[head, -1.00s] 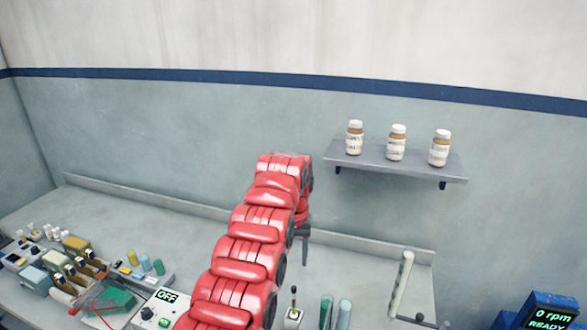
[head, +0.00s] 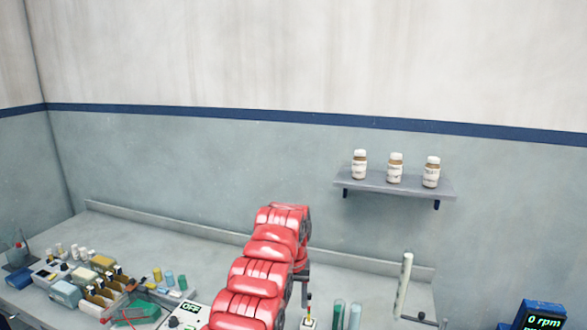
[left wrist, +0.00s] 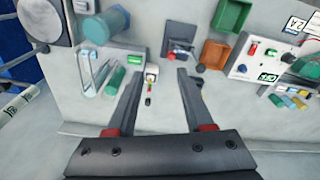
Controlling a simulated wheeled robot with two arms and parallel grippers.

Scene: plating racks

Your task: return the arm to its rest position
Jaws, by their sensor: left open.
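My left arm (head: 255,275) is red and segmented and reaches up from the bottom of the head view over the bench. My left gripper (left wrist: 155,100) shows in the left wrist view with its two dark fingers spread and nothing between them. In the head view only a small dark part of it (head: 304,290) shows past the end of the arm. Beyond the fingers, a small holder with a red-and-yellow-topped item (left wrist: 151,78) stands on the bench; it also shows in the head view (head: 309,319). My right gripper is in neither view.
Glass tubes (head: 347,315) and a rod on a stand (head: 404,283) are right of the arm. A box reading OFF (head: 190,312) and several bottles (head: 102,288) are left. A wall shelf (head: 395,187) holds three jars. A blue 0 rpm device (head: 540,315) is at lower right.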

